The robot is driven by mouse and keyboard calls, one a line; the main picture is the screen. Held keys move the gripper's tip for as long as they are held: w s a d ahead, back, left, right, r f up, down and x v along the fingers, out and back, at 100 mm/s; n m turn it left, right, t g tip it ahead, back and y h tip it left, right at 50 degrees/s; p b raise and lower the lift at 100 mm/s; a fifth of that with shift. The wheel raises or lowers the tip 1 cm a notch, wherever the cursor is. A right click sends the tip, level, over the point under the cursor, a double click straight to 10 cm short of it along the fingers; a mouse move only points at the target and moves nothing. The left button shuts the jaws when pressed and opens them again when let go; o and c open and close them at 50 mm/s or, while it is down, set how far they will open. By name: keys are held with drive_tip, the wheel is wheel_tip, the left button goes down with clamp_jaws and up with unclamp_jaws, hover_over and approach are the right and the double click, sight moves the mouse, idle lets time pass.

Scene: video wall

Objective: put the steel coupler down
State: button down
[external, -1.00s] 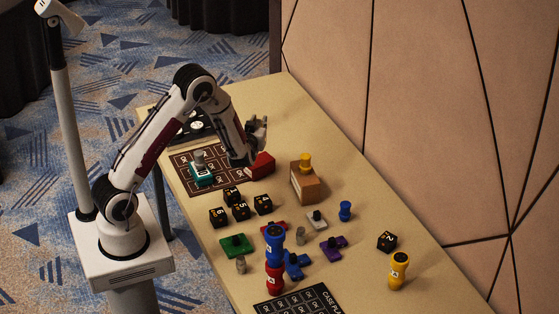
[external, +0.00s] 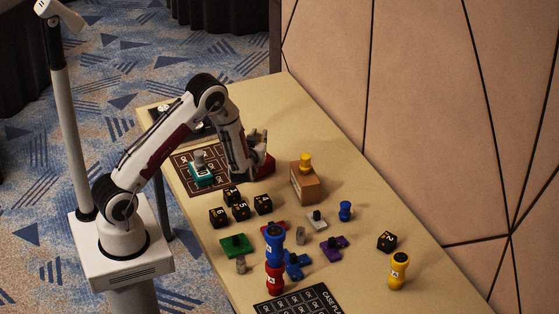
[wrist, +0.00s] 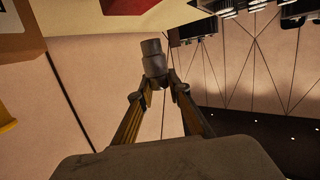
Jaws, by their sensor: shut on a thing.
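The steel coupler (wrist: 154,62) is a grey stepped cylinder in the wrist view. My gripper (wrist: 156,84) is shut on its end, with a finger on each side. The coupler projects beyond the fingertips, and its far end appears clear of any surface. In the external view my gripper (external: 259,142) is over the far part of the table, beside a red block (external: 268,162) that it partly hides. The coupler is too small to make out there for certain.
A dark printed mat (external: 186,161) carries a teal block (external: 201,175) with a grey piece on top. A cardboard box (external: 304,186) bears a yellow piece. Black numbered cubes (external: 240,211) and several coloured parts crowd the near table. The table's far right is clear.

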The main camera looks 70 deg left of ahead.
drive_tip(key=shift+f, duration=0.1)
drive_tip(key=shift+f, duration=1.95)
drive_tip(key=shift+f, duration=0.1)
drive_tip(key=c, duration=1.9)
unclamp_jaws()
drive_tip(key=v, duration=1.2)
